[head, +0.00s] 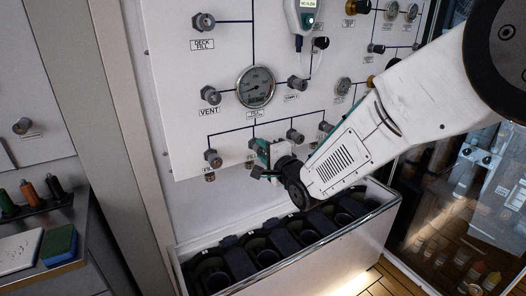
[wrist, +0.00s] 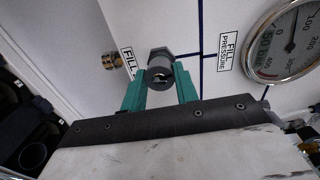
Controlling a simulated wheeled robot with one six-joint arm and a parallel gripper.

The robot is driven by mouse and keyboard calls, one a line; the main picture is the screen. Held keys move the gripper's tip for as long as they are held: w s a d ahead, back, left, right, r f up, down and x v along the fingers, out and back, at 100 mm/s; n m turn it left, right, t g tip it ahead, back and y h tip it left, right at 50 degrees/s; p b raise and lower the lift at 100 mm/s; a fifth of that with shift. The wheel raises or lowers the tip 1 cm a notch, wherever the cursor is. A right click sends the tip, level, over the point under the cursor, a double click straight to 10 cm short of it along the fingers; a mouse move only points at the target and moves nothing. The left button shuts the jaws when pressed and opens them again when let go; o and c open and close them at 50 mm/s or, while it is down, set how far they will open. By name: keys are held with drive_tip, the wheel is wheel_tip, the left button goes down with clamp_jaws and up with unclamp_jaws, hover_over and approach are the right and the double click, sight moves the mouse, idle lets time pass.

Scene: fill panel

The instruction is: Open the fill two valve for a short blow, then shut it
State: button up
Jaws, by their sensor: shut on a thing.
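My gripper (head: 263,153) is at the second valve from the left in the bottom row of the white panel. In the wrist view its two green fingers (wrist: 160,85) are closed on both sides of a grey valve knob (wrist: 160,70). A label (wrist: 128,62) beside the knob reads "FILL"; the rest of it is hidden by a finger. The knob is mostly hidden by my gripper in the head view. I cannot tell how far the valve is turned.
The large fill pressure gauge (head: 256,87) is above; it also shows in the wrist view (wrist: 285,42). Neighbouring bottom-row valves are on the left (head: 212,157) and right (head: 295,136). A trough (head: 365,218) with dark cylinder slots lies below. A handheld meter (head: 304,16) hangs above.

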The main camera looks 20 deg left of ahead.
drive_tip(key=shift+r+m, duration=0.1)
drive_tip(key=shift+m, duration=1.4)
drive_tip(key=shift+w, duration=0.1)
drive_tip(key=o, duration=1)
drive_tip(key=shift+d, duration=0.1)
drive_tip(key=shift+c, duration=0.2)
drive_tip(key=shift+s+d, duration=0.1)
drive_tip(key=shift+s, duration=0.1)
drive_tip(key=v, duration=0.7)
drive_tip(key=shift+d, duration=0.15)
